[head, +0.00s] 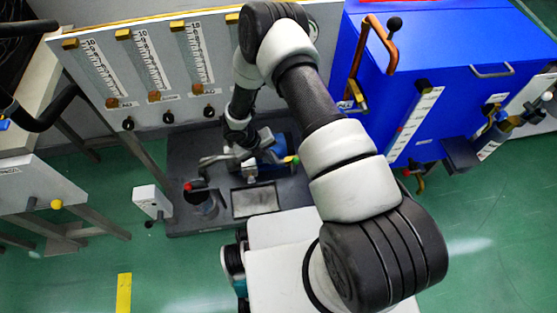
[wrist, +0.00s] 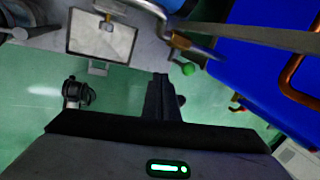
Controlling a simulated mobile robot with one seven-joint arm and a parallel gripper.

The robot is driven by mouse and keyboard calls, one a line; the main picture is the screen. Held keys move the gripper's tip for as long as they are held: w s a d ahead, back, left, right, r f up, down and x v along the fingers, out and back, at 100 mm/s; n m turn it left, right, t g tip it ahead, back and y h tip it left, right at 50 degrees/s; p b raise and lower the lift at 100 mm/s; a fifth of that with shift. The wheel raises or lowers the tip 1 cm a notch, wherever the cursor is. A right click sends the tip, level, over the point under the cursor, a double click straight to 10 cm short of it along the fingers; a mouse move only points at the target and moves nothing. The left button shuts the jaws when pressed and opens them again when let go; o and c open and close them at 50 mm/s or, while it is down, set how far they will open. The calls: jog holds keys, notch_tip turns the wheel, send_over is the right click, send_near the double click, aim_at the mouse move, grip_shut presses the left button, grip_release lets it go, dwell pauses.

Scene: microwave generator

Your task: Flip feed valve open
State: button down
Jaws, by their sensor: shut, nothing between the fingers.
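Which part is the feed valve I cannot tell for certain. A bent metal pipe with a green ball knob (wrist: 188,68) shows at the upper right of the wrist view; the green knob (head: 295,160) is also in the head view, right of the pump unit. A red knob (head: 187,186) tops a dark cylinder at the left of the same base. My gripper (wrist: 163,90) is shut and empty, its fingers below and left of the green knob in the picture, apart from it. In the head view my wrist hangs over the base and the fingers are hard to make out.
A flowmeter panel (head: 150,75) with several scaled tubes and black knobs stands behind. A blue cabinet (head: 455,60) with copper pipes (head: 376,40) is at the right. The dark base (head: 190,150) holds a square pale plate (head: 255,201). Green floor is free at the front left.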

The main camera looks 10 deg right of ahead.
aim_at(295, 166)
jog(key=w+d+f+b, duration=0.1)
jog(key=d+f+b, duration=0.2)
jog(key=d+f, duration=0.4)
jog(key=shift+w+f, duration=0.25)
jog(key=shift+f, duration=0.45)
jog(key=shift+d, duration=0.25)
